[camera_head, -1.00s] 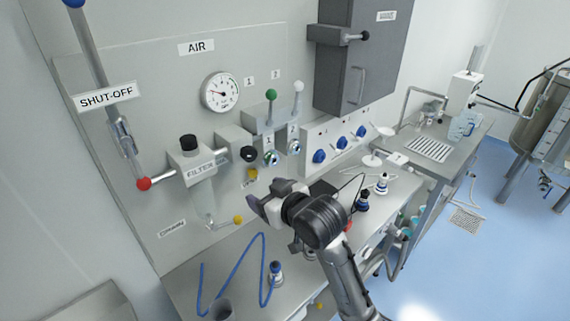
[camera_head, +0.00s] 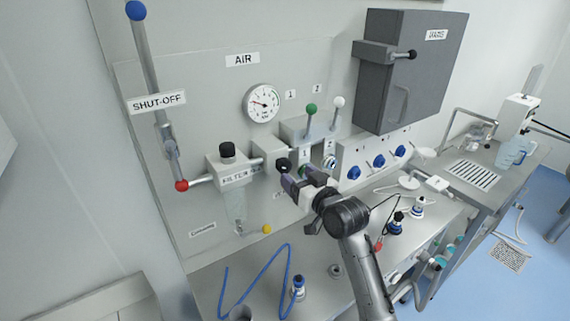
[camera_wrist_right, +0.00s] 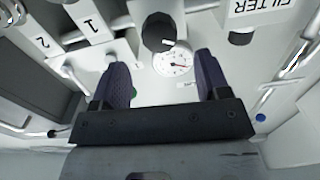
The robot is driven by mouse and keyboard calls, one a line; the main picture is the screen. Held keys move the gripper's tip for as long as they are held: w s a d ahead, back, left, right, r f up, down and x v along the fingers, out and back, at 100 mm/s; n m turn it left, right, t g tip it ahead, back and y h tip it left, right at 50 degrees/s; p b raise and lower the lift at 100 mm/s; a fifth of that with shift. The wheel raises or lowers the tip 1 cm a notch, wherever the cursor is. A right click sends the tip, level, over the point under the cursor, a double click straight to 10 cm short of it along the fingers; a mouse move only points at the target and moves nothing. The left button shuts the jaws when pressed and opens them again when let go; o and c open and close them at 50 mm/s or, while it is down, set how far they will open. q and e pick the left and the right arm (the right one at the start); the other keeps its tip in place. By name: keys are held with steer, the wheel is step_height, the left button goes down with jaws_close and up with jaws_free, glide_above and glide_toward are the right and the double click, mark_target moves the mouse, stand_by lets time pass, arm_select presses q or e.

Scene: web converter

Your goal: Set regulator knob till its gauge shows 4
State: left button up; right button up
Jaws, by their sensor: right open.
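The black regulator knob (camera_head: 283,165) sits on the grey wall unit right of the filter. It also shows in the right wrist view (camera_wrist_right: 158,32) with a white mark on it, beyond the fingertips and roughly between their lines. The round white gauge (camera_head: 263,103) is above it on the AIR panel, and in the wrist view it (camera_wrist_right: 175,63) shows between the fingers. Its needle points left in the head view; the figures are too small to read. My right gripper (camera_head: 297,179) is open and empty, just below and right of the knob, apart from it. My left gripper is not in view.
The filter (camera_head: 228,172) and red-tipped shut-off lever (camera_head: 181,186) are left of the knob. Green (camera_head: 311,108) and white (camera_head: 339,102) toggles rise close to the right. Blue knobs (camera_head: 379,161) and a dark grey box (camera_head: 410,80) are further right. A blue hose (camera_head: 256,262) lies below.

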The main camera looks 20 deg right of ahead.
mark_target(287, 167)
steer(key=shift+x, duration=3.4)
steer(key=shift+p, duration=0.3)
steer(key=c, duration=0.9)
